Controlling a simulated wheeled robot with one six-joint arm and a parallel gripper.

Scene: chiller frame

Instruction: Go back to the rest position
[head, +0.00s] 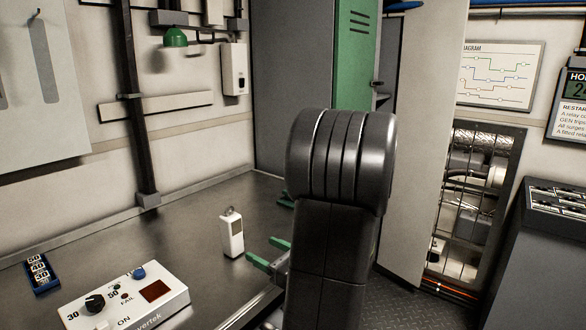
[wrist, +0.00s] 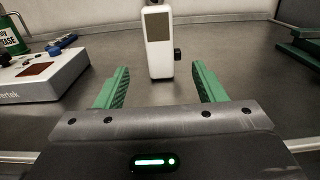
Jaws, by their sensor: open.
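My gripper (wrist: 160,90) is open in the wrist view, with its two green fingers apart and nothing between them. In the head view the green fingertips (head: 262,255) show left of my dark arm, which hides the rest of the gripper. A small white device (head: 232,234) with a grey screen and a ring on top stands upright on the dark bench. In the wrist view this white device (wrist: 159,45) stands just beyond the fingers, apart from them.
A white control box (head: 125,295) with knobs and a dark red window sits at the bench's front left. A blue block with number wheels (head: 40,273) lies left of it. A grey and green cabinet (head: 300,85) stands at the back. A barred cage (head: 470,205) is on the right.

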